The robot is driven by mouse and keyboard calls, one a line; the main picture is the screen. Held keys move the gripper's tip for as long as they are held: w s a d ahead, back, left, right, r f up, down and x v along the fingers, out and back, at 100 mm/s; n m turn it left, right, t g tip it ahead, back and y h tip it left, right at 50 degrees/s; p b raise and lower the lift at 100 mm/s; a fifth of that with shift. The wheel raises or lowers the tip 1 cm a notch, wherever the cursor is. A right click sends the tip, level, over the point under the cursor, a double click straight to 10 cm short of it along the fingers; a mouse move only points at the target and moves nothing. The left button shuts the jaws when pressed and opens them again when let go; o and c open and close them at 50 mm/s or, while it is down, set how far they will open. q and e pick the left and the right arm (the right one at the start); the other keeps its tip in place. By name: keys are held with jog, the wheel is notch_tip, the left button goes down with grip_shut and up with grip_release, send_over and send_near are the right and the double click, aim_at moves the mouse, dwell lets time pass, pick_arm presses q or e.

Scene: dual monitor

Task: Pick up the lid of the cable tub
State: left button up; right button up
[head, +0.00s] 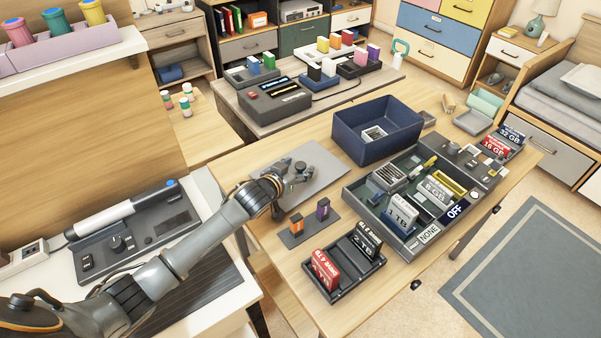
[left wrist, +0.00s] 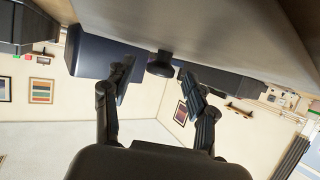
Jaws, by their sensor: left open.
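A flat grey lid (head: 285,188) lies on the wooden table left of the dark blue tub (head: 372,143). The tub is open on top, with a small light item inside. My left gripper (head: 304,170) is over the lid in the head view. In the left wrist view the gripper (left wrist: 157,78) is open, with a finger on each side of a dark round knob (left wrist: 160,65) on the lid's grey face (left wrist: 200,25). The fingers look apart from the knob. The head view does not show the knob clearly. My right gripper is not in view.
A divided tray (head: 385,212) with labelled drives stands right of the lid. A small black tray (head: 343,276) and a dark pad with two small upright pieces (head: 310,226) are nearer. A grey box (head: 275,101) sits on the table behind.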

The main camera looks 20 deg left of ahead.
pick_arm(q)
grip_shut()
jog(key=shift+r, duration=0.15)
